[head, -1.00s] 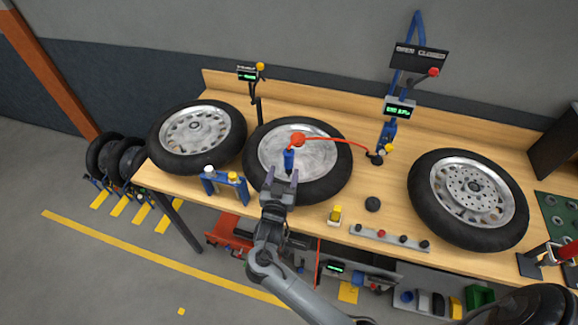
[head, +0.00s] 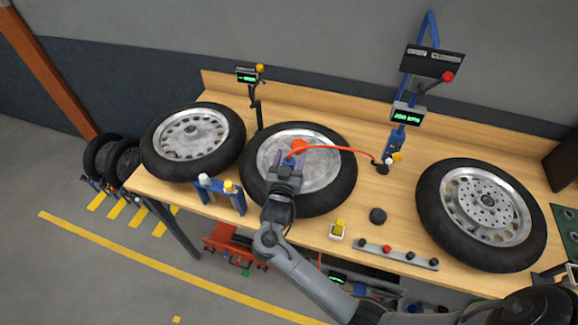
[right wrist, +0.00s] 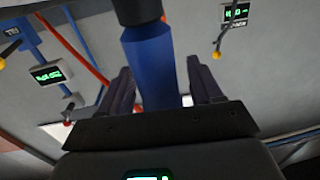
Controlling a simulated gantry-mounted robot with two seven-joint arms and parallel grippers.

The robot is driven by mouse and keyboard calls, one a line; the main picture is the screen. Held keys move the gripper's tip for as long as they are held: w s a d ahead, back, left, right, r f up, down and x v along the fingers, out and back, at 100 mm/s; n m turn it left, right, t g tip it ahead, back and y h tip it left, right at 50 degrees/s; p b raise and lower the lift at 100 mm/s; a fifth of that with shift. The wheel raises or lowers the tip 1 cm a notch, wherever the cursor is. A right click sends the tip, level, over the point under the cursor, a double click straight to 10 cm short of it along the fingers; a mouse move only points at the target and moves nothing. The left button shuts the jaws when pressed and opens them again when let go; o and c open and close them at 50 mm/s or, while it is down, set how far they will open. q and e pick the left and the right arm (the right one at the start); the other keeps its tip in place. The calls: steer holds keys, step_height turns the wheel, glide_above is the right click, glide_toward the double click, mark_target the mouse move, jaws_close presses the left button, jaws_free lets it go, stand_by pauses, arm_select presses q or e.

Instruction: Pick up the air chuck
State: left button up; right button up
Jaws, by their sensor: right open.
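The air chuck has a blue body (right wrist: 148,65) and a red top (head: 299,146) with a red hose running off to the right. It stands over the middle wheel (head: 325,172) in the head view. My right gripper (head: 288,161) is open, with its fingers at the chuck. In the right wrist view the blue body rises between the two dark fingers (right wrist: 157,88), with a gap visible on both sides. The chuck's lower part is hidden behind the gripper. My left gripper is not in view.
The hose leads to a blue stand (head: 396,139) with a green display. More wheels lie at left (head: 193,172) and right (head: 450,245). A blue bracket (head: 238,203), a yellow-topped piece (head: 338,228), a black puck (head: 378,216) and a knobbed bar (head: 397,254) line the front of the wooden bench (head: 310,232).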

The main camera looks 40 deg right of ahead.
steer(key=shift+w+d, duration=0.15)
steer(key=shift+f, duration=0.1)
steer(key=shift+c, duration=0.9)
steer(key=c, duration=1)
